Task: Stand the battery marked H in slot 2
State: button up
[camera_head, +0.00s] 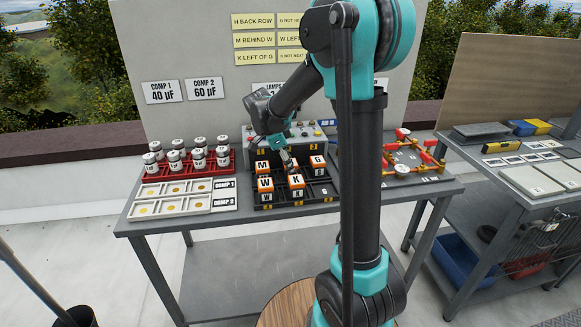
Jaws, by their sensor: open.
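Orange-and-white batteries stand in a black slotted tray (318,198) on the workbench. Those I can read are M (262,167) at back left, G (318,161) at back right, W (265,183) at front left and K (296,181) at front middle. I cannot make out a battery marked H; the back middle of the tray is partly covered by my gripper. I cannot make out a slot marked 2. My gripper (289,164) is open and points down at the back middle, just behind K. Whether it touches anything there is too small to tell.
A red rack (233,163) of white cylinders and pale compartment trays (170,208) stand left of the battery tray. A grey control box (310,142) stands behind it. A red-and-yellow fixture (403,168) is to the right. Yellow notes (253,41) hang on the back panel.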

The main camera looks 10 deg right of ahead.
jog(key=v, duration=1.2)
